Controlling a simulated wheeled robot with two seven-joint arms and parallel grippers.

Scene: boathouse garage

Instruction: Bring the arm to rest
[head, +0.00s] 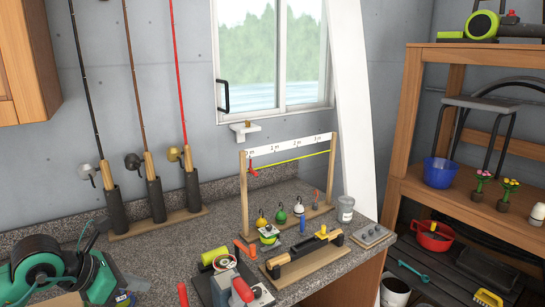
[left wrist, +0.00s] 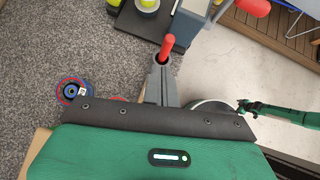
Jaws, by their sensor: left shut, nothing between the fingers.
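My left arm comes in at the lower left of the head view, with its green and black housing (head: 100,284) low over the granite counter. Its fingertips are hard to make out there. In the left wrist view, the grey fingers of my left gripper (left wrist: 162,70) are together and empty, beyond the green hand and its black strip. A red upright rod (left wrist: 168,47) shows right by the tips; whether they touch it I cannot tell. My right gripper is not in view.
The counter (head: 170,245) carries a black mat (head: 205,287) with tools, a wooden block stand (head: 305,262) and a rig with hanging floats (head: 281,215). Rods stand in a rack (head: 155,222) at the back left. Wooden shelves (head: 480,215) stand right.

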